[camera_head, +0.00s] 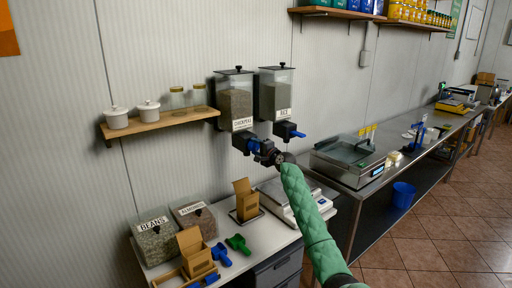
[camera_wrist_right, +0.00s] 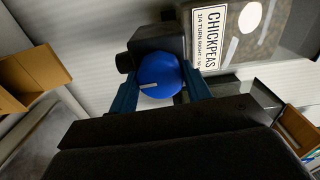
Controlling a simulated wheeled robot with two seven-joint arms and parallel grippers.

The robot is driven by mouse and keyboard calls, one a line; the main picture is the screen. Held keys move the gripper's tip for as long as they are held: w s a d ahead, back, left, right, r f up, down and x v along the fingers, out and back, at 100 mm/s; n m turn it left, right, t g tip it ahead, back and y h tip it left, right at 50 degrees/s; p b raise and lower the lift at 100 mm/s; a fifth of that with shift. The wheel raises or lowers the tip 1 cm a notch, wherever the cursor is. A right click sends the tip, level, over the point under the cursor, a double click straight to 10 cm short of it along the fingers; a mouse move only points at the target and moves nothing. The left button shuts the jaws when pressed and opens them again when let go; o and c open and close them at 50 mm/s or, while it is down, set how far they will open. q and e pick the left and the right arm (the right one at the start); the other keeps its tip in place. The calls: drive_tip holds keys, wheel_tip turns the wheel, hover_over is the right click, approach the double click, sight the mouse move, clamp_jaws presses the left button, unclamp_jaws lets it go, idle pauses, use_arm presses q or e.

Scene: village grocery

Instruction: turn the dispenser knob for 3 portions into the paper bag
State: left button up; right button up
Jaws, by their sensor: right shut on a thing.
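The chickpeas dispenser (camera_head: 236,104) hangs on the wall with a clear hopper. Its round blue knob (camera_wrist_right: 158,76) has a white mark, roughly level in the right wrist view. My right gripper (camera_head: 262,150) is shut on the knob, with one blue finger on each side (camera_wrist_right: 160,92). In the head view the gripper largely hides the knob. An open brown paper bag (camera_head: 246,204) stands upright on the counter below the dispensers. Its inside is not visible. The label (camera_wrist_right: 210,43) reads "CHICKPEAS" and mentions a turn to the right. My left gripper is out of view.
A second dispenser (camera_head: 276,96) with a blue handle hangs close on the right. A scale (camera_head: 290,203) stands right of the bag. Bins of beans (camera_head: 155,241) and almonds (camera_head: 195,221), another paper bag (camera_head: 195,254), and blue and green scoops (camera_head: 238,244) fill the counter's left part.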

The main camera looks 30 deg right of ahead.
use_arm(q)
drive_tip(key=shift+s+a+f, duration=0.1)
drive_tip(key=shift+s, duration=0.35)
use_arm(e)
drive_tip(key=shift+m, duration=0.4)
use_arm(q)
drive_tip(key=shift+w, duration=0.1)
use_arm(e)
drive_tip(key=o, duration=1)
drive_tip(key=shift+d, duration=0.15)
drive_tip(key=shift+c, duration=0.2)
drive_tip(key=shift+s+f, duration=0.1)
drive_tip(key=shift+s, duration=0.15)
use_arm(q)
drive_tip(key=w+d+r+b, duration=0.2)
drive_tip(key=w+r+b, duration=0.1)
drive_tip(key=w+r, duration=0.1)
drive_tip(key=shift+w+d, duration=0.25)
use_arm(e)
drive_tip(key=s, duration=0.7)
drive_tip(key=shift+s+d, duration=0.15)
drive_tip(key=shift+d, duration=0.1)
